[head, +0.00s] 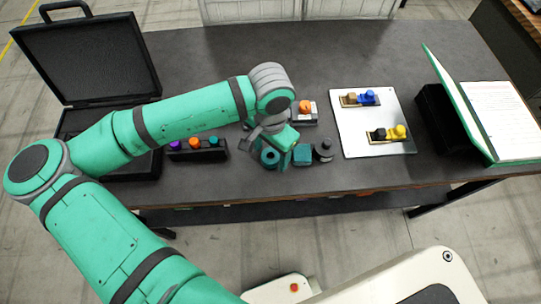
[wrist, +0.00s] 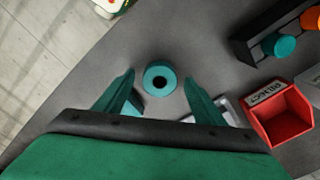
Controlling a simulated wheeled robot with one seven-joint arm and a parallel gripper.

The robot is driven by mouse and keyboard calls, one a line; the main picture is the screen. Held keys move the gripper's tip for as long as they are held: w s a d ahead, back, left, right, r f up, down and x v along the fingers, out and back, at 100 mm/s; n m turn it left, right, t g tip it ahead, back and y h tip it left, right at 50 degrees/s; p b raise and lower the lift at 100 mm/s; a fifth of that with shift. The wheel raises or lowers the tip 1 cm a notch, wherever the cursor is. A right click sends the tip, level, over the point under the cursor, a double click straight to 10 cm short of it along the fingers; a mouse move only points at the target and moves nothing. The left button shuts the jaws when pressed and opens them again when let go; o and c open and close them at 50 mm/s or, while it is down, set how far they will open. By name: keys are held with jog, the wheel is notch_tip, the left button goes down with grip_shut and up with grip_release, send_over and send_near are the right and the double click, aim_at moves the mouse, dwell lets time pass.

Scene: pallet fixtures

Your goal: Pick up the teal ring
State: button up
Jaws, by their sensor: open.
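The teal ring (wrist: 159,67) lies flat on the dark grey table in the wrist view, its dark centre hole facing up. My gripper (wrist: 159,79) is open, with one teal finger on each side of the ring in the picture and gaps between fingers and ring. How high the fingertips are above the table I cannot tell. In the head view the ring (head: 270,158) sits near the table's front edge, just below my gripper (head: 267,138). Nothing is held.
A teal block (head: 302,154) and a dark grey piece (head: 323,150) stand right of the ring. A rack (head: 198,154) with purple, orange and teal pegs is to its left. A red reject bin (wrist: 281,118) shows in the wrist view. A white plate (head: 375,118) lies further right.

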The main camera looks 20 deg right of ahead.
jog(key=shift+c, duration=0.3)
jog(key=c, duration=1.2)
jog(key=shift+w, duration=0.1)
